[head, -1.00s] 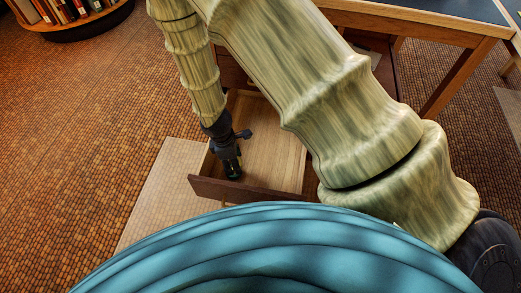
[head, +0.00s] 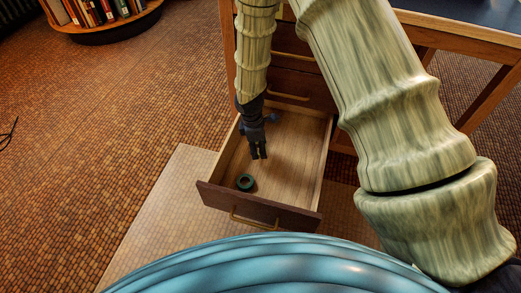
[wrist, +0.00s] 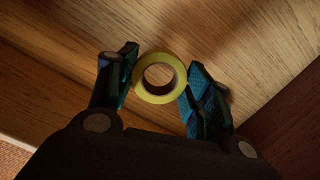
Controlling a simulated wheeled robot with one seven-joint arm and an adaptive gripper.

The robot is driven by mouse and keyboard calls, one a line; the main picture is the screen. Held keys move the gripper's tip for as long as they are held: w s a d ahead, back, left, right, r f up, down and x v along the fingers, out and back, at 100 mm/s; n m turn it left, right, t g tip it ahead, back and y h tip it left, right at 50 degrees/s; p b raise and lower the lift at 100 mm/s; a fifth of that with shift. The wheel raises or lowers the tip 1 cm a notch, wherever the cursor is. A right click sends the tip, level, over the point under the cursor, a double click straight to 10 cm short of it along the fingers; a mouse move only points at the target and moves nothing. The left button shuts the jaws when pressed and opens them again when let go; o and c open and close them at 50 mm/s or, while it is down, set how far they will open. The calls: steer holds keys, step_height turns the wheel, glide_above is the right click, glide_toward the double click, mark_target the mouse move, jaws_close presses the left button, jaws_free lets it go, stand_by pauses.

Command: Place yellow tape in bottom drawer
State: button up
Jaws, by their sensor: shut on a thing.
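In the wrist view the tape (wrist: 160,98) shows as a yellow ring framed between the two blue-lined fingers, against the wooden drawer floor.
Closed drawers (head: 298,88) of the wooden desk stand above and behind the open one. The desk top (head: 455,28) is at the upper right. A round bookshelf (head: 105,28) stands at the far left.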

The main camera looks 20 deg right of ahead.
steer(key=shift+w+d+f+b, duration=0.15)
steer(key=shift+w+d+b, duration=0.1)
steer(key=shift+w+d, duration=0.35)
steer(key=shift+w+d+f+b, duration=0.1)
steer(key=shift+w+d+b, duration=0.2)
steer(key=shift+w, duration=0.35)
step_height(320, 180, down, 4)
steer(key=shift+r+b, duration=0.25)
steer(key=shift+b, duration=0.95)
steer(key=shift+r, duration=0.1)
steer(key=o, duration=0.9)
steer(key=r+p, duration=0.2)
steer(key=r, duration=0.2)
steer(key=a+r+p, duration=0.1)
steer(key=r+p, duration=0.1)
steer(key=r, duration=0.2)
steer(key=r+p, duration=0.2)
steer(key=r, duration=0.2)
steer(key=shift+w+a+p, duration=0.1)
steer(key=shift+a+p, duration=0.1)
steer(key=shift+p, duration=0.1)
